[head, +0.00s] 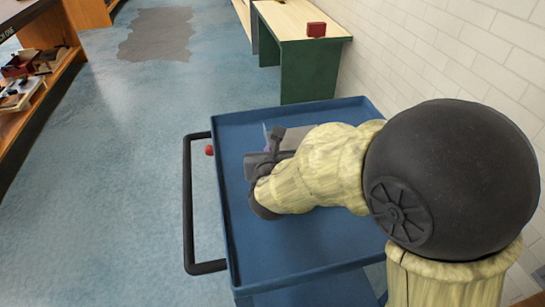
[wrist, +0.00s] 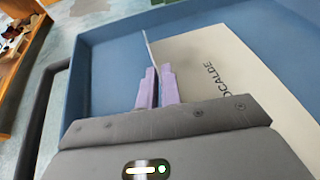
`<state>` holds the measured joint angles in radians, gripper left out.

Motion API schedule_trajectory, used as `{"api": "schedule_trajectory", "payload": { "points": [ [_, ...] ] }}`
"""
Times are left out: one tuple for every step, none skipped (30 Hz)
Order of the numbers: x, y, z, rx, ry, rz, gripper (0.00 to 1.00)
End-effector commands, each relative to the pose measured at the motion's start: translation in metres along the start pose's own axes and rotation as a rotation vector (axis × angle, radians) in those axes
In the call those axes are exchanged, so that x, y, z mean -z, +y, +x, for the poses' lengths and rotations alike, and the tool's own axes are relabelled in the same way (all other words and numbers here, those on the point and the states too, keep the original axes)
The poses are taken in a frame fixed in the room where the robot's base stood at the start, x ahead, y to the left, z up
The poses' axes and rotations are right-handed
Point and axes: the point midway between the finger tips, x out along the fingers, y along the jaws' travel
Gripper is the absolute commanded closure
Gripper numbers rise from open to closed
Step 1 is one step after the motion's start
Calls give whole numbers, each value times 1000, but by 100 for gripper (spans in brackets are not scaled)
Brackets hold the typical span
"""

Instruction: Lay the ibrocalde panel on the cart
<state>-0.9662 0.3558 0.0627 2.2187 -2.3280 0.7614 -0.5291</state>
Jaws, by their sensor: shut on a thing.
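The ibrocalde panel (wrist: 240,75) is a thin cream board. The letters "OCALDE" show on its face in the wrist view. My gripper (wrist: 156,76) has its purple fingers shut on the panel's thin left edge. The panel is over the blue tray of the cart (wrist: 100,60); I cannot tell whether it touches the tray floor. In the head view the cart (head: 290,262) stands in the middle, and my gripper (head: 266,150) is over its top tray. My arm hides most of the panel there.
The cart has a raised rim and a dark handle (head: 188,205) on its left side. A green bench with a wooden top (head: 290,30) and a red block (head: 316,29) stands behind it. Shelves (head: 50,75) stand at left. A white brick wall is at right. The floor left of the cart is clear.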

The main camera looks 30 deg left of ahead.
Motion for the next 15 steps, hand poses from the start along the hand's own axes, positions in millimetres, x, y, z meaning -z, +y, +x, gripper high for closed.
{"api": "schedule_trajectory", "payload": {
  "points": [
    [9,1,4,1,0,-2,100],
    [12,1,5,1,0,-2,100],
    [14,1,6,0,-1,-1,100],
    [15,1,6,0,-1,0,100],
    [15,1,6,0,-2,0,100],
    [15,0,6,1,-2,1,100],
    [14,0,6,1,-2,1,100],
    [14,0,6,1,-2,1,100],
    [15,0,6,2,-2,1,100],
    [15,0,6,2,-1,1,100],
    [16,0,6,2,1,1,90],
    [16,0,6,2,1,1,82],
    [16,0,6,2,1,1,76],
    [16,0,6,2,1,1,71],
    [15,0,6,2,1,1,71]
  ]
}}
